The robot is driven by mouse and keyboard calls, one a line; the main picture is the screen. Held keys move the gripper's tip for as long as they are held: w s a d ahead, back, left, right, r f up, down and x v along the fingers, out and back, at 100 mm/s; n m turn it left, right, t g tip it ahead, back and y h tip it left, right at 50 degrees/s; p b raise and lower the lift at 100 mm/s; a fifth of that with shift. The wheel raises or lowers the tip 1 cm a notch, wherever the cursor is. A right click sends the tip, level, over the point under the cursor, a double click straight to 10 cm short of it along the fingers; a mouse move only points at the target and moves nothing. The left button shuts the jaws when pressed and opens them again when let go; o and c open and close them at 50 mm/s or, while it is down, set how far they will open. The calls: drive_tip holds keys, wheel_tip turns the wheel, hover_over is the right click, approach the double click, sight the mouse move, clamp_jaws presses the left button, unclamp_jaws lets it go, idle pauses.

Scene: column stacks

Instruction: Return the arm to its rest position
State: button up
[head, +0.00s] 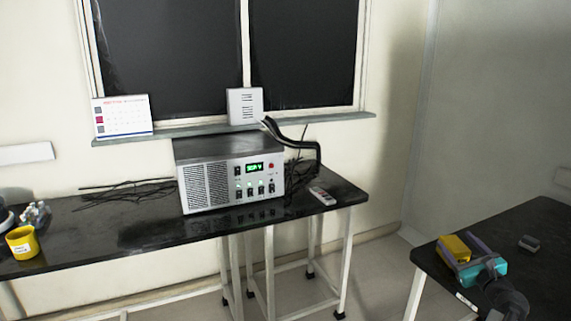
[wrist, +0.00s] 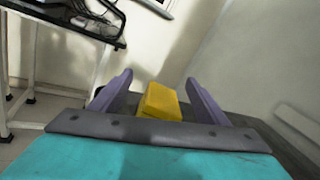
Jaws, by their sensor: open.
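My gripper (head: 457,241) is at the right in the head view, over the near end of the right-hand black table. It has a teal body and two purple fingers, which stand wide apart. The fingers also show in the wrist view (wrist: 158,82). A yellow block (head: 455,248) is by the fingers. In the wrist view the yellow block (wrist: 160,101) appears in the gap between them, with space on both sides. Its lower part is hidden by the gripper, and I cannot tell how far ahead it lies.
A small dark block (head: 529,243) lies on the right-hand table (head: 540,215), right of my gripper. A long black bench (head: 130,237) by the window holds a grey power unit (head: 231,180), a remote (head: 322,196), cables and a yellow mug (head: 22,243). Open floor separates the tables.

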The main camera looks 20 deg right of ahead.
drive_tip(key=w+a+f+n+g+y, duration=0.3)
drive_tip(key=w+a+f+n+y, duration=0.45)
drive_tip(key=w+a+f, duration=0.7)
drive_tip(key=s+a+f+n+g+y, duration=0.1)
drive_tip(key=a+f+n+g, duration=0.25)
drive_tip(key=a+f, duration=0.7)
drive_tip(key=s+a+f+n+g+y+b, duration=0.15)
drive_tip(key=a+f+n, duration=0.45)
drive_tip(key=a, duration=0.7)
drive_tip(key=s+a+f+n+g+y, duration=0.1)
drive_tip(key=a+f+n+g+y, duration=0.2)
drive_tip(key=a+f, duration=0.75)
drive_tip(key=s+a+f+n+g+h, duration=0.2)
drive_tip(key=s+a+f+n+g, duration=0.2)
drive_tip(key=s+a+f+n, duration=0.45)
drive_tip(key=s+a+f+n+g+h+b, duration=0.1)
drive_tip(key=s+a+f+n+g+h, duration=0.25)
drive_tip(key=s, duration=0.55)
drive_tip(key=s+a+f+n+g+h, duration=0.25)
drive_tip(key=s+a+f+n, duration=0.2)
drive_tip(key=s, duration=0.45)
wheel_tip(320, 180, up, 28)
drive_tip(key=s+g+y+p, duration=0.1)
drive_tip(key=p, duration=2.6)
drive_tip(key=shift+s+y, duration=0.3)
drive_tip(key=shift+s, duration=0.05)
